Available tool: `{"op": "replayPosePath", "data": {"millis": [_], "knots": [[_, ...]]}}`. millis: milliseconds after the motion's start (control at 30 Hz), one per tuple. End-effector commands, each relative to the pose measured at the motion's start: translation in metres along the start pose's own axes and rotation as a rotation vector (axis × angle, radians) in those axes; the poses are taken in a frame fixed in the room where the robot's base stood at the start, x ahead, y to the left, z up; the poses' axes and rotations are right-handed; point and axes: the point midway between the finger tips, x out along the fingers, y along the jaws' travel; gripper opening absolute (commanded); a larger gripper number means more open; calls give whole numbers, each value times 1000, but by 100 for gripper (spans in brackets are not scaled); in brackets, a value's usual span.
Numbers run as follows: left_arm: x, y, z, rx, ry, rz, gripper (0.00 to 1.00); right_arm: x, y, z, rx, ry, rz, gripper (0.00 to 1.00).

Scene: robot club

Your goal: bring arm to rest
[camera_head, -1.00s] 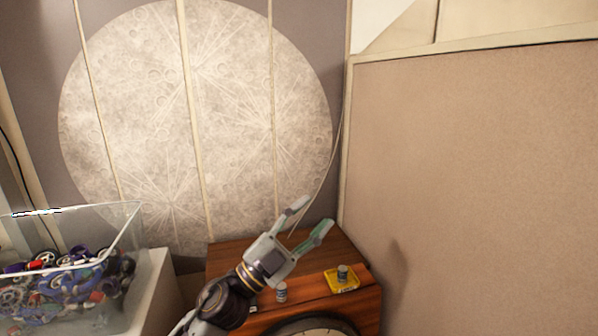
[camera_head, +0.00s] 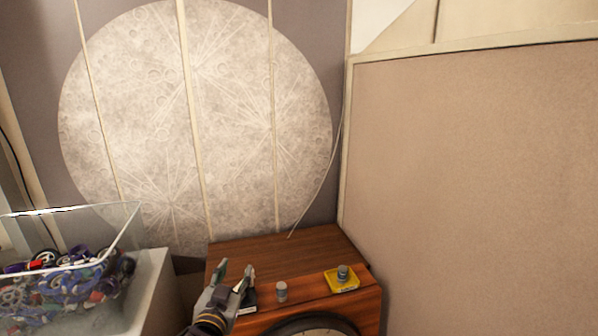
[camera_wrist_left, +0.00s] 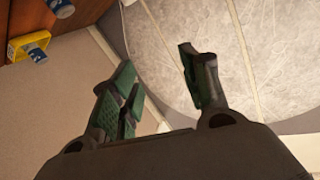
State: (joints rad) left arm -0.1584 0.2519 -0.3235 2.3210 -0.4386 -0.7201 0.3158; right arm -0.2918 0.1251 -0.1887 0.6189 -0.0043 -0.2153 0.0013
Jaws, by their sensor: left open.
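My left gripper (camera_head: 236,275) is at the lower middle of the head view, in front of the left part of the wooden cabinet top. Its fingers are apart with nothing between them. In the left wrist view its green-padded fingers (camera_wrist_left: 160,90) are spread, with the moon picture and wall behind them. A small grey-blue container (camera_head: 281,291) stands on the cabinet to the right of the gripper, apart from it. My right gripper is not in these views.
The wooden cabinet (camera_head: 310,246) has a round dial (camera_head: 312,326) on its front. A yellow tray (camera_head: 349,286) with another small container (camera_head: 343,272) is at its right. A clear bin (camera_head: 128,232) of colourful parts is at left.

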Motion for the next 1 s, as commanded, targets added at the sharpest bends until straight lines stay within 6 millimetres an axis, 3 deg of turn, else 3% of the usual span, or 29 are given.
{"op": "replayPosePath", "data": {"millis": [100,267,600,800,1000], "knots": [[-12,-5,41,-25,-147,-8,46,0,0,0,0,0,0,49],[-36,-8,93,-51,-341,-4,46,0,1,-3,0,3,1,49],[-112,-1,189,-89,-750,62,46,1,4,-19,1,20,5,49],[-156,5,222,-102,-926,116,46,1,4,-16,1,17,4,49],[-186,10,239,-109,-1035,159,46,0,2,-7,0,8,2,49]]}}
